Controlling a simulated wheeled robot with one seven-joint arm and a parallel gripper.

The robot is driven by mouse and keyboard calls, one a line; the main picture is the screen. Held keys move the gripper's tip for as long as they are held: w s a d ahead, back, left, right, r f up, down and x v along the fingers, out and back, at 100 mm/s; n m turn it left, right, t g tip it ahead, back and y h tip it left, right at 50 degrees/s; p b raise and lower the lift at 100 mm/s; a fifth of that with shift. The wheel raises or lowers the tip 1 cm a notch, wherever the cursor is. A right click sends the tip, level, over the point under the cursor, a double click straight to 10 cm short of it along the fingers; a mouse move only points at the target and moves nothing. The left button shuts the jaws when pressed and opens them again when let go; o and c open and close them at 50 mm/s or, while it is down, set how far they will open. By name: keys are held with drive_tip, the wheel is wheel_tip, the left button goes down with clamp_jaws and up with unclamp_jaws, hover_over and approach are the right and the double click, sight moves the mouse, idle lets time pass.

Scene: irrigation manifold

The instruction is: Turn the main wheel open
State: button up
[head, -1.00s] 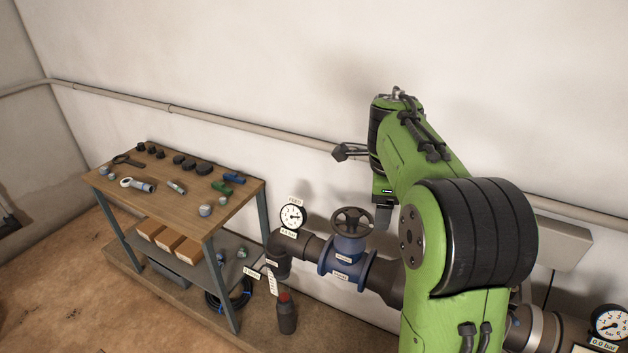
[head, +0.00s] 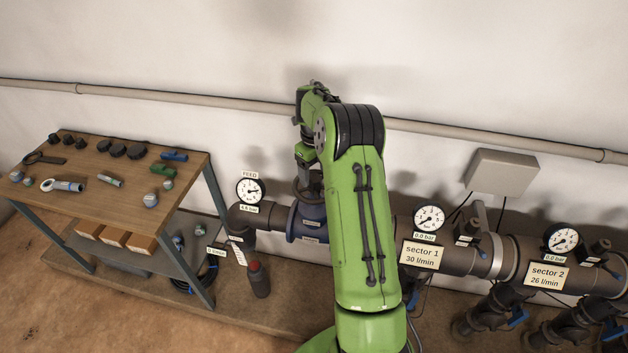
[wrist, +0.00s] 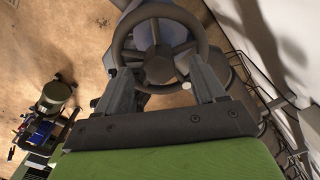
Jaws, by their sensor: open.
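The main wheel is a dark round handwheel (wrist: 158,62) with a hub and spokes. It fills the upper middle of the wrist view, and in the head view its edge (head: 306,187) shows on top of the blue valve body (head: 303,222), mostly hidden by my arm. My gripper (wrist: 155,82) is open, its two fingers apart and pointing at the wheel. The fingertips overlap the near part of the rim in the wrist view; I cannot tell whether they touch it.
A feed gauge (head: 249,191) stands left of the valve. Sector gauges (head: 428,219) and pipes run to the right. A workbench (head: 120,180) with several small parts is at left, and a dark red-capped bottle (head: 258,279) stands on the ledge in front.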

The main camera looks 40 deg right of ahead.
sight(315, 178)
drive_tip(key=f, duration=0.2)
drive_tip(key=shift+s+f, duration=0.2)
drive_tip(key=shift+f, duration=0.15)
drive_tip(key=shift+w+f, duration=0.1)
drive_tip(key=shift+f, duration=0.35)
drive_tip(key=c, duration=1)
drive_tip(key=shift+c, duration=0.2)
